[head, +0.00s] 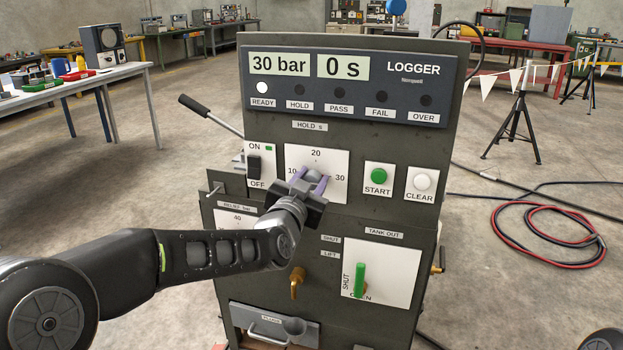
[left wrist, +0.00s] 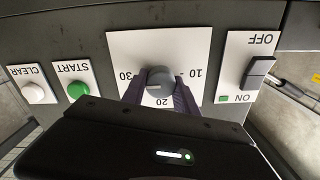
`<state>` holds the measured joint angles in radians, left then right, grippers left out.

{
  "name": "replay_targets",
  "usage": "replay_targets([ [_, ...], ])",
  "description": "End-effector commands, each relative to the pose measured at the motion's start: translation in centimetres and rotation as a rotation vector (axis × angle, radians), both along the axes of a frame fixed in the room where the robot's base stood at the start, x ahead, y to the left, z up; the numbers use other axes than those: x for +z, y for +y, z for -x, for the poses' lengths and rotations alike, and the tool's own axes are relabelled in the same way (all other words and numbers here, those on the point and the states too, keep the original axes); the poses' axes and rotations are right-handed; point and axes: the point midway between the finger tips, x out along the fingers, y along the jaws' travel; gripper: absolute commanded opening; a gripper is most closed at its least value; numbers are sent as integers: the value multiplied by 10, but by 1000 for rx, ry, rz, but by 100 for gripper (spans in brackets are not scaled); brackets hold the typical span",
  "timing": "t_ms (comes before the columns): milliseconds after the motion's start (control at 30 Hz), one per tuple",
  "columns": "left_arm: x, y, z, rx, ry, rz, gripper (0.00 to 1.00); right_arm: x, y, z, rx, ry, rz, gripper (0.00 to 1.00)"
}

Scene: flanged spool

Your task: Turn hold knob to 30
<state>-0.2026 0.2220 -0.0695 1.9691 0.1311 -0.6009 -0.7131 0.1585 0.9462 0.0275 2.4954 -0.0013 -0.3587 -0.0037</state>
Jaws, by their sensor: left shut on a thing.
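The hold knob (left wrist: 160,77) is a grey round knob on a white dial plate (head: 334,164) marked 10, 20 and 30, under the label HOLD s. The plate also shows in the left wrist view (left wrist: 120,45), where it appears upside down. My left gripper (head: 314,182) is shut on the knob, with one purple-grey finger on each side of it. In the head view the gripper hides most of the knob. A pale mark shows on the knob in the left wrist view, but I cannot tell exactly which number it points at. My right gripper is not in view.
The logger display (head: 347,80) reads 30 bar and 0 s, with the READY lamp lit. The green START button (head: 379,176) and white CLEAR button (head: 422,182) sit right of the dial. A black ON/OFF switch (head: 254,167) is close on its left. A green valve handle (head: 359,279) is below.

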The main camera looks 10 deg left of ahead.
Motion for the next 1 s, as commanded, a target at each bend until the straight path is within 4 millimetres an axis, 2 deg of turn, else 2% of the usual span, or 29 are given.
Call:
replay_targets([
  [333,-2,0,0,-1,3,-7,0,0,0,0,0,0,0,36],
  [367,-2,0,0,-1,3,-7,36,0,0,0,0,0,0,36],
  [600,-1,0,0,-1,1,-6,56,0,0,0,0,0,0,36],
  [867,0,0,0,0,0,-5,57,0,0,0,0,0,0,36],
  [1000,1,1,7,0,-1,-4,57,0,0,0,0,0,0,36],
])
